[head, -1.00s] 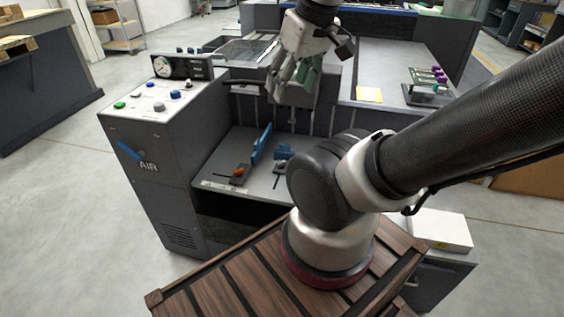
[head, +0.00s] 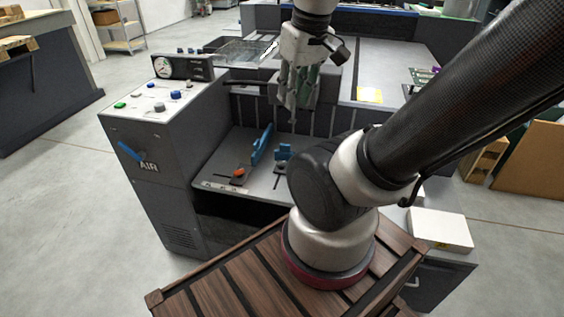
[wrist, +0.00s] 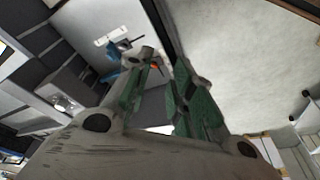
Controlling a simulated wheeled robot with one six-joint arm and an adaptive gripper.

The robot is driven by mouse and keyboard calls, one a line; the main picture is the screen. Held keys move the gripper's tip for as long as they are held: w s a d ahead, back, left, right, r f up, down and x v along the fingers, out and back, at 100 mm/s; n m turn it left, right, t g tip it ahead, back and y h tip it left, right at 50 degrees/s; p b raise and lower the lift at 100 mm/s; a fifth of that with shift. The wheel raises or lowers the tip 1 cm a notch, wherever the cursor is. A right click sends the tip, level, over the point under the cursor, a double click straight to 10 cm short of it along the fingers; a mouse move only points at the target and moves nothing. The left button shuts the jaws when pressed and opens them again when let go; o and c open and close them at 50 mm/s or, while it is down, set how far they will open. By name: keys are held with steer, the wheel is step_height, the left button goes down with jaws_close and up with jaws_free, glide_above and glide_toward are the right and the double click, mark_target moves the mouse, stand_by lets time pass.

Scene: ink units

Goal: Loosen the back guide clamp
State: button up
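Two blue guide parts stand on the grey shelf (head: 262,188) of the machine. A tall blue plate (head: 262,144) has a dark clamp with an orange knob (head: 239,172) at its near end. A smaller blue piece (head: 283,153) stands to its right, partly close to my arm. I cannot tell for certain which carries the back guide clamp. My gripper (head: 294,112) points down above and behind these parts, apart from them. In the wrist view its green-padded fingers (wrist: 167,68) are apart with nothing held; an orange spot (wrist: 155,66) shows beyond them.
The control cabinet (head: 150,150) with gauge and buttons rises left of the shelf. A handle bar (head: 243,83) and upright panels bound the shelf at the back. A wooden crate top (head: 225,285) lies in front. A white box (head: 440,229) is at right.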

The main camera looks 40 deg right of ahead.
steer(key=w+d+f+m+g, duration=0.2)
steer(key=w+d+f+g, duration=0.1)
steer(key=w+f, duration=0.3)
steer(key=w+d+f+m+g, duration=0.2)
steer(key=w+d+f, duration=0.2)
steer(key=f, duration=0.5)
steer(key=m+t, duration=0.2)
steer(key=m, duration=1.2)
glide_above(283, 162)
step_height(283, 162, down, 20)
steer(key=shift+s+r, duration=0.1)
steer(key=shift+r, duration=0.15)
steer(key=shift+f+m, duration=0.15)
steer(key=shift+m, duration=0.25)
step_height(283, 162, down, 7)
steer(key=shift+f, duration=0.2)
steer(key=shift+c, duration=0.2)
jaws_close()
